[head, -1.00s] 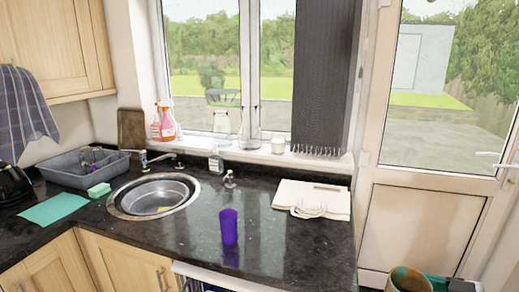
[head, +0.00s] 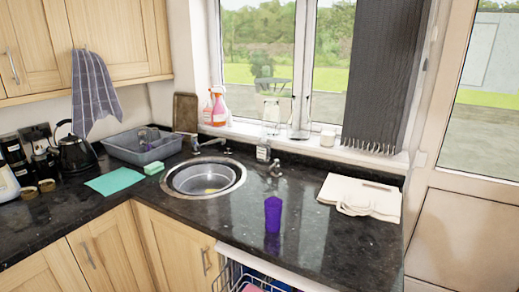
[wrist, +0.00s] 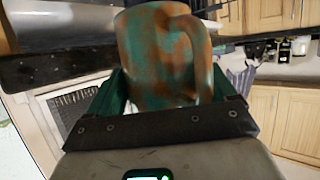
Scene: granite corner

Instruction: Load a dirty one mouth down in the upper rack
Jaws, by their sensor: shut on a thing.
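A mug (wrist: 155,50), mottled teal-green and rusty brown with its handle on the right, fills the middle of the wrist view. My gripper (wrist: 168,97) is shut on it, with a dark green finger on either side. Which way its mouth points I cannot tell. Neither the gripper nor this mug shows in the head view now. A white wire dishwasher rack (head: 228,279) shows at the bottom edge of the head view, below the counter front, mostly cut off. A purple cup (head: 273,215) stands on the counter above it.
The dark counter (head: 320,235) has clear room around the purple cup. A round steel sink (head: 203,178), a grey dish tub (head: 143,147) and a teal cloth (head: 114,181) lie to the left. A folded cream cloth (head: 360,197) lies at the right end.

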